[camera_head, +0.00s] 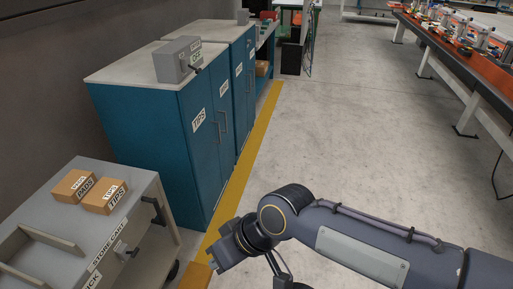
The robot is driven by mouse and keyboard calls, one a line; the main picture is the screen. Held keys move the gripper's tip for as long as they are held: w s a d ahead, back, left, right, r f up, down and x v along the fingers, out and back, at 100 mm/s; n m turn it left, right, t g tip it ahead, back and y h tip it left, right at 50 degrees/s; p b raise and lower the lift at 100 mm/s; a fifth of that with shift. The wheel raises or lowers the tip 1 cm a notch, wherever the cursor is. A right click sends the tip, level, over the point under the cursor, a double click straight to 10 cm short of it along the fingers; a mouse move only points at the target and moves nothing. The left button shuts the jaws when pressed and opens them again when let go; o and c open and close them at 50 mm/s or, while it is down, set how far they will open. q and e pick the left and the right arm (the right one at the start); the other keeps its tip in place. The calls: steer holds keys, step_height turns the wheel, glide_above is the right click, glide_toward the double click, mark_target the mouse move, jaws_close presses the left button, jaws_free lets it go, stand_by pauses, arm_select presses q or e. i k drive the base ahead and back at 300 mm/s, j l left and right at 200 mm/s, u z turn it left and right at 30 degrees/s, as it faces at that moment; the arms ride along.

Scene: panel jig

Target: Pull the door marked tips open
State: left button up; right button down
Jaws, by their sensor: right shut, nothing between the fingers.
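The door marked TIPS (200,145) is the nearer door on the front of a teal cabinet with a pale top. It looks closed, flush with the door beside it. Two upright bar handles (221,132) stand close together where the two doors meet. My right gripper (217,261) is low in the picture, in front of and below the cabinet, apart from the door and its handle. It is shut and empty, its fingertips partly hard to make out. My left gripper is not in view.
A grey cart (60,203) with two cardboard boxes (104,195) stands at the lower left, close to the cabinet. A grey box (177,60) sits on the cabinet top. A yellow floor line (246,160) runs along the cabinets. The floor to the right is clear up to an orange-topped bench (462,50).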

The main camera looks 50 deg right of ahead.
mark_target(196, 104)
steer(key=z, duration=1.25)
steer(key=u, duration=0.45)
steer(key=i+l+u, duration=0.3)
steer(key=u, duration=0.15)
steer(key=i+l+u, duration=0.25)
steer(key=l+u, duration=0.25)
steer(key=i+l, duration=0.15)
steer(key=l, duration=0.25)
steer(key=i+l+u, duration=0.1)
steer(key=l, duration=0.3)
steer(key=i+l, duration=0.2)
steer(key=l, duration=0.2)
steer(key=i+l+u, duration=0.1)
steer(key=l, duration=0.3)
